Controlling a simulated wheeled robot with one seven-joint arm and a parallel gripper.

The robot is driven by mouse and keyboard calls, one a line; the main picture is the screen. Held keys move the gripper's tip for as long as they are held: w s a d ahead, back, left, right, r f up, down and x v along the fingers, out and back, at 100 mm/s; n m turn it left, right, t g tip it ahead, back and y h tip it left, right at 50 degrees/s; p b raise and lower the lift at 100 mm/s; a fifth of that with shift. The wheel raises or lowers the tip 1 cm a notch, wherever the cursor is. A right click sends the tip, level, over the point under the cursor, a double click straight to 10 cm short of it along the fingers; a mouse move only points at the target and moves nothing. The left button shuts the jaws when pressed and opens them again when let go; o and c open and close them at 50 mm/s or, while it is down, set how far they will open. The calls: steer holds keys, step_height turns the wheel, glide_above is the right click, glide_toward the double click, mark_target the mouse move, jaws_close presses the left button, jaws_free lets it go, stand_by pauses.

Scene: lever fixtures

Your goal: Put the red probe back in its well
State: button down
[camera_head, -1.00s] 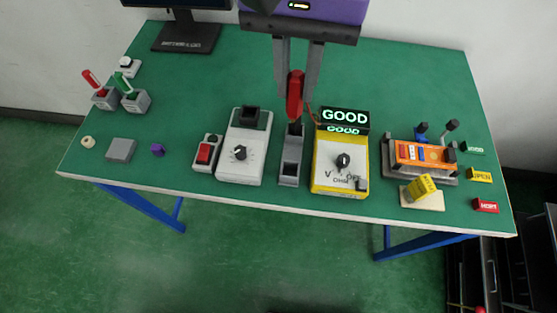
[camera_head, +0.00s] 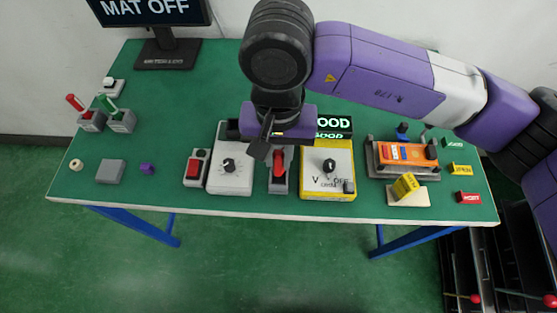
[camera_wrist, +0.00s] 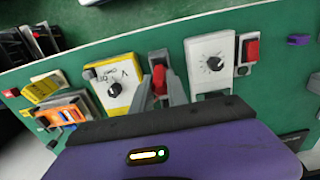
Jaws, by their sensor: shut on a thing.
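The red probe (camera_head: 279,160) is held between the fingers of my gripper (camera_wrist: 161,88). It also shows in the wrist view (camera_wrist: 159,78), with a grey finger on each side. The grey well block (camera_head: 278,186) stands between the white dial box and the yellow meter. In the wrist view the block (camera_wrist: 158,57) shows just beyond the probe. The probe is over or at the block; its lower end is hidden, so I cannot tell whether it is in the well. My wrist hides the rear of the block in the head view.
The white dial box (camera_head: 230,178) and yellow meter (camera_head: 328,182) stand close on either side. A lit GOOD sign (camera_head: 334,124) is behind the meter. An orange device (camera_head: 405,153) is at right. Red and green handles (camera_head: 108,103) stand at left. The monitor (camera_head: 150,10) reads MAT OFF.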

mark_target(279, 166)
steer(key=shift+f, duration=1.9)
steer(key=shift+f, duration=0.2)
steer(key=c, duration=1.3)
jaws_free()
steer(key=shift+r, duration=0.15)
